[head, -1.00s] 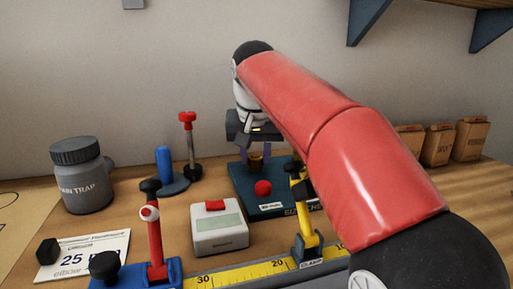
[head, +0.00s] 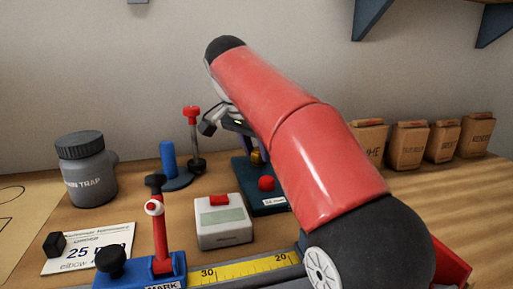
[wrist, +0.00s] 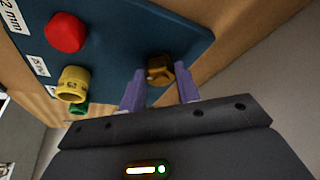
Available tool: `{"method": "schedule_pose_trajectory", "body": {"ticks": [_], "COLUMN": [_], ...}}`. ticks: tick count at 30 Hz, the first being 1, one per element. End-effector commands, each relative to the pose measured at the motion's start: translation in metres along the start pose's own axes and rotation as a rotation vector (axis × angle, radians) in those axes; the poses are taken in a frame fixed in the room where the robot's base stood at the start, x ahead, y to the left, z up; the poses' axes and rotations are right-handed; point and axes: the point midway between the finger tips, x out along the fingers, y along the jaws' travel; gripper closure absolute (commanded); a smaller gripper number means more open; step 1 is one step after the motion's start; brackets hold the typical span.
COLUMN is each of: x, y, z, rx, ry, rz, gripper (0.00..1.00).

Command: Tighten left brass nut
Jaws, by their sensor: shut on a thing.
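The brass nut (wrist: 158,76) sits at the edge of the blue board (wrist: 120,32) in the wrist view. My gripper (wrist: 160,69) has its two purple fingers on either side of it, closed on it. In the head view the nut (head: 256,157) shows small and partly covered by my gripper (head: 259,151), at the back of the blue board (head: 240,181). My red arm hides the board's right part, so any second brass nut there cannot be seen.
The board also carries a red knob (wrist: 65,32), a yellow ring-like part (wrist: 73,84) and a green part (wrist: 78,108). A white box (head: 223,228), a blue post (head: 168,162) and a red-topped post (head: 192,130) stand left of the board. Paper bags (head: 408,145) stand right.

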Motion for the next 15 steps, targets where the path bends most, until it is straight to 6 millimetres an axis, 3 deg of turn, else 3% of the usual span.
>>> {"method": "schedule_pose_trajectory", "body": {"ticks": [14, 15], "x": [-0.001, -0.001], "y": [-0.0006, -0.0006], "z": [-0.0003, -0.0003], "rx": [0.011, 0.011], "ry": [0.001, 0.001], "rz": [0.001, 0.001], "gripper": [0.91, 0.63]}}
